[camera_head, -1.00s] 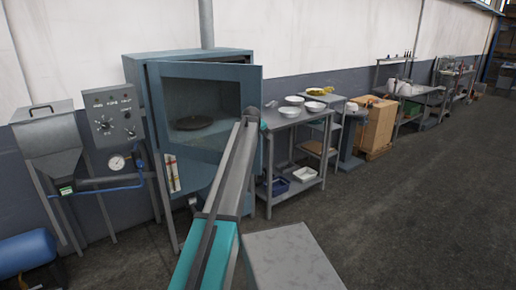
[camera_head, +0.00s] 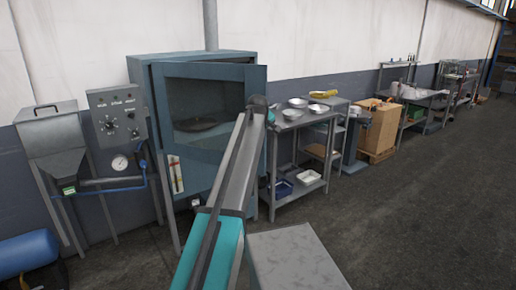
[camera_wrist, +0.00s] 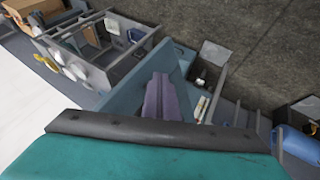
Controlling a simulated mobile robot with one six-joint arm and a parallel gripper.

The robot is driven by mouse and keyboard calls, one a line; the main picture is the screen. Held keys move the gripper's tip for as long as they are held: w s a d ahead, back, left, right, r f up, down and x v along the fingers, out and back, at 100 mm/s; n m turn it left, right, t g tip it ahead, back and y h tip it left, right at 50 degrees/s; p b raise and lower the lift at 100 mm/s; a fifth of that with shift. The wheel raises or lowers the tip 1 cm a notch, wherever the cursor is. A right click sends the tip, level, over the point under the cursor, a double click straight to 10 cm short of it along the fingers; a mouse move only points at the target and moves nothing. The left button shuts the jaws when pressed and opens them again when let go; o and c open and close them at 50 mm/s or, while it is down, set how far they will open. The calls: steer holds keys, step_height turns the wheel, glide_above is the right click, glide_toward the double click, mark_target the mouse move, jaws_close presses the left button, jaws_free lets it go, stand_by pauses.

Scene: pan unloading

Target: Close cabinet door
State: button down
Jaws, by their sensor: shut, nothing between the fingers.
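The cabinet (camera_head: 133,82) is a blue-grey box on legs at the left of the head view. Its door (camera_head: 218,73) has a large window and stands ajar, its right edge out past the cabinet's side. My gripper (camera_wrist: 160,80) shows in the wrist view as a purple-grey pair of fingers, shut and empty, in front of a blue-grey panel. Whether it touches the door I cannot tell.
A metal table (camera_head: 290,122) with several bowls stands right of the cabinet, with trays on its lower shelf. A control box (camera_head: 117,117) and a hopper (camera_head: 50,125) stand at the left. The floor (camera_head: 410,215) at the right is clear.

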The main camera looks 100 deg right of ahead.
steer(key=shift+s+v, duration=0.25)
steer(key=shift+v, duration=0.95)
